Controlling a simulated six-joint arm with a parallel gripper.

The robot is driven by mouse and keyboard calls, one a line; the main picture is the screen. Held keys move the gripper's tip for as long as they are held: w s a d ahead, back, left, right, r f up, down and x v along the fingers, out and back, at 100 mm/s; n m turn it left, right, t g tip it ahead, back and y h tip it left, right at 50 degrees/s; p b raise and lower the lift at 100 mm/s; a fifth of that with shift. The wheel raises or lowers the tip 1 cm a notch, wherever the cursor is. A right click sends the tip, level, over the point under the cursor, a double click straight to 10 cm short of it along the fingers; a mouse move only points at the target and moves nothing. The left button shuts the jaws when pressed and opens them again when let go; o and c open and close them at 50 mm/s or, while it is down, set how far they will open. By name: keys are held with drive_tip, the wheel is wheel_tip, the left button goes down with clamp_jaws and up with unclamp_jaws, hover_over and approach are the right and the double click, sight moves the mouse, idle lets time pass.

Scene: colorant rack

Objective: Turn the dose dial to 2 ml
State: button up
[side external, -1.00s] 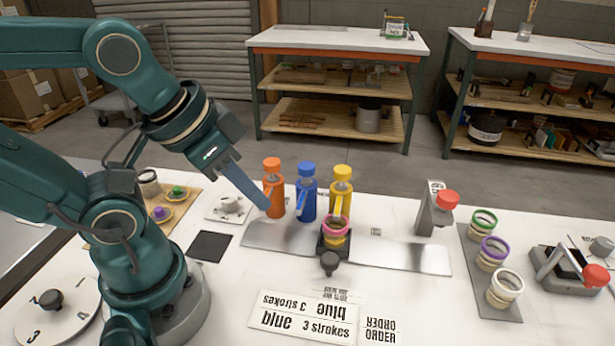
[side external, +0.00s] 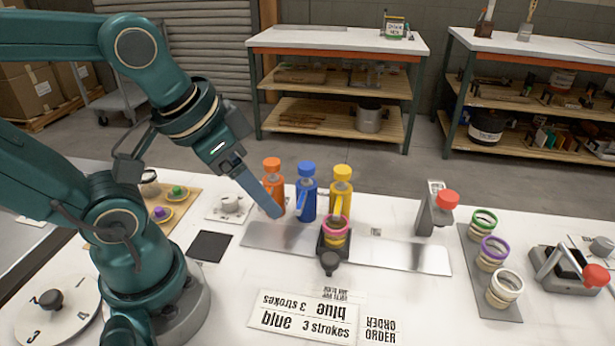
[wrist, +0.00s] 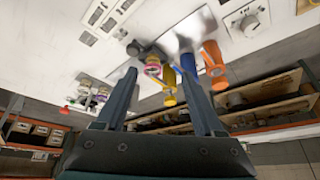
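A small grey-white knob on a square plate (side external: 230,206) stands left of the orange bottle and appears to be the dose dial. It also shows at the upper right of the wrist view (wrist: 250,22). Its marks are too small to read. My gripper (side external: 276,212) is in front of the orange bottle (side external: 272,195), right of this plate and apart from the knob. In the wrist view its two fingers (wrist: 158,65) are spread with nothing held between them.
Blue (side external: 306,200) and yellow (side external: 342,185) bottles stand right of the orange one. A pink-rimmed cup (side external: 337,232) is in front. A numbered round disc (side external: 75,310) with a dark knob lies at lower left. A dark square pad (side external: 210,246) lies flat near the plate.

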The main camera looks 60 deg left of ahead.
drive_tip(key=w+a+f+m+g+y, duration=0.1)
drive_tip(key=w+a+f+m+g, duration=0.15)
drive_tip(key=a, duration=0.65)
drive_tip(key=g+h, duration=0.1)
drive_tip(key=g, duration=0.2)
hover_over(228, 198)
drive_tip(key=shift+m, duration=0.45)
drive_tip(key=f, duration=0.6)
drive_tip(key=shift+d+f, duration=0.1)
drive_tip(key=shift+d, duration=0.1)
drive_tip(key=shift+s+a+f, duration=0.1)
drive_tip(key=shift+a+f, duration=0.1)
drive_tip(key=shift+f, duration=2.55)
clamp_jaws()
